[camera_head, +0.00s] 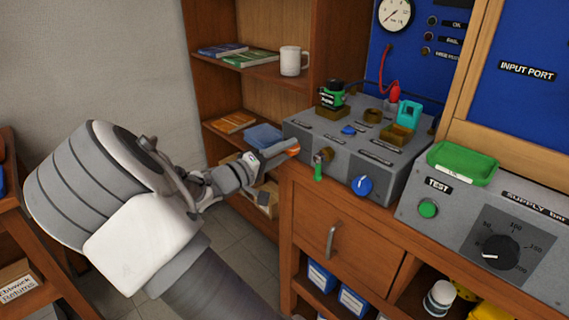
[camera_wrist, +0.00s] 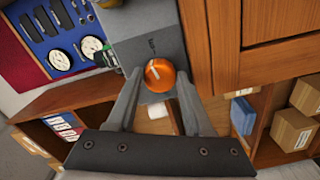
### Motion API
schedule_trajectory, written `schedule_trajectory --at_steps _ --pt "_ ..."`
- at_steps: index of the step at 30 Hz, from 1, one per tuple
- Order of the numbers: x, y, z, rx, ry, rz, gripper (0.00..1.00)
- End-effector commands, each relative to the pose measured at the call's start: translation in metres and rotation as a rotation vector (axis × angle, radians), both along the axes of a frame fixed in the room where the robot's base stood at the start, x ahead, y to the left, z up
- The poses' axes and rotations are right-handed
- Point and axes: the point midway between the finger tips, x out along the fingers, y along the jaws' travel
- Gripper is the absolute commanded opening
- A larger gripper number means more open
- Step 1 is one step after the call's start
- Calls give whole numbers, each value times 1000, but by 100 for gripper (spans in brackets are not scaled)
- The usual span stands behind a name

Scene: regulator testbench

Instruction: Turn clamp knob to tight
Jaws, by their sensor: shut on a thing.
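An orange round knob (camera_wrist: 160,75) with a white pointer line sits on the grey testbench box (camera_head: 330,180). In the head view the knob (camera_head: 293,150) shows at the left end of the box's front face, partly covered by my fingers. My gripper (camera_head: 280,156) reaches it from the left. In the wrist view the two fingers stand on either side of the knob, shut on it. The pointer line runs nearly straight up in the wrist view, tilted slightly left. The label by the knob is too small to read.
A supply box (camera_head: 470,230) with a green tray (camera_head: 462,163) stands at right. A shelf with a white mug (camera_head: 293,61) is behind. A drawer handle (camera_head: 332,240) juts out below.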

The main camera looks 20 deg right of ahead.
Motion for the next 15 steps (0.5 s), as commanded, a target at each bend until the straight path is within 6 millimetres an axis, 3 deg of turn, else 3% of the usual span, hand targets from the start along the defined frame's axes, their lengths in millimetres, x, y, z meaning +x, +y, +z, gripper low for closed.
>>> schedule_trajectory --at_steps 1,15 --pt "0 1 -6 16 -33 3 0" --pt "0 1 -2 86 -205 3 0"
